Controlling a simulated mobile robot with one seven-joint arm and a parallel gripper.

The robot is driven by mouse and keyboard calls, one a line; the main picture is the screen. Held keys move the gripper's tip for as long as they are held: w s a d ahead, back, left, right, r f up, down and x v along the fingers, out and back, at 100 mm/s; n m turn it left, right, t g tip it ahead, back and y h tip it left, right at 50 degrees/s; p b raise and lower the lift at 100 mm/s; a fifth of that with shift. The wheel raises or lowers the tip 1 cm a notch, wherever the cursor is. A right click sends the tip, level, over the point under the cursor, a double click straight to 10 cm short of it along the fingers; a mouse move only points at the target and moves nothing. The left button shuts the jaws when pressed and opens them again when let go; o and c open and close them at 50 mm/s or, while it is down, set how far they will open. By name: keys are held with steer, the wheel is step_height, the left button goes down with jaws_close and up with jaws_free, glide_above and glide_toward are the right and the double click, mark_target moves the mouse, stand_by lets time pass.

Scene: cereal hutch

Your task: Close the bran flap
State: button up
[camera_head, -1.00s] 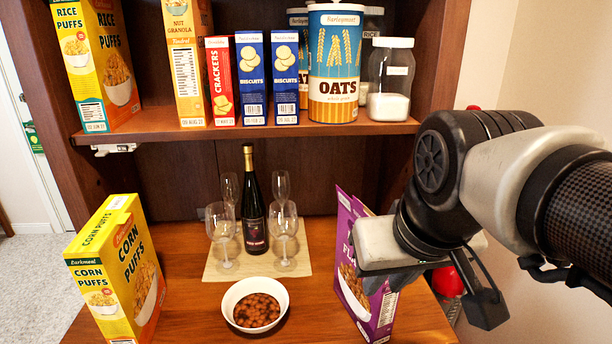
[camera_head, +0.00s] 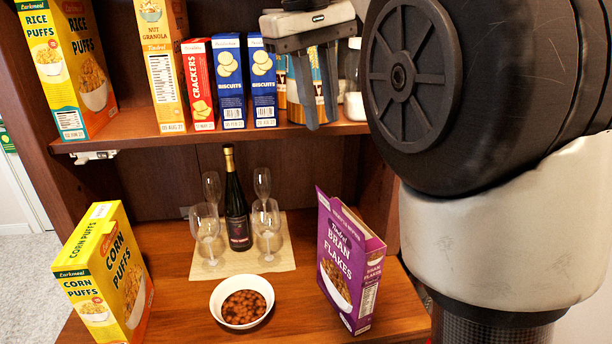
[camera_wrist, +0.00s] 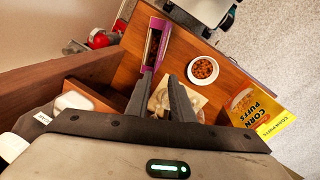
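The purple bran flakes box (camera_head: 345,265) stands upright at the right of the counter in the head view. A purple panel rises along its top edge (camera_head: 355,222); I cannot tell exactly how far the flap is folded. The wrist view shows the box (camera_wrist: 155,45) from above, with a purple rim around a dark, seemingly open top. My gripper (camera_head: 320,122) is in front of the upper shelf, above the box and up to its left, fingers pointing down. The fingers also show in the wrist view (camera_wrist: 159,75), apart with nothing between them.
A corn puffs box (camera_head: 115,275) stands at the left and a bowl (camera_head: 242,302) at the front middle. A wine bottle (camera_head: 236,205) and several glasses stand on a mat (camera_head: 285,262). Cereal, cracker and biscuit boxes (camera_head: 230,85) line the shelf. My arm covers the right side.

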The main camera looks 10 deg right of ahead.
steer(key=b, duration=0.7)
glide_above(338, 214)
steer(key=a, duration=0.1)
step_height(338, 214, down, 17)
steer(key=shift+w+a+r, duration=0.15)
steer(key=shift+w, duration=0.1)
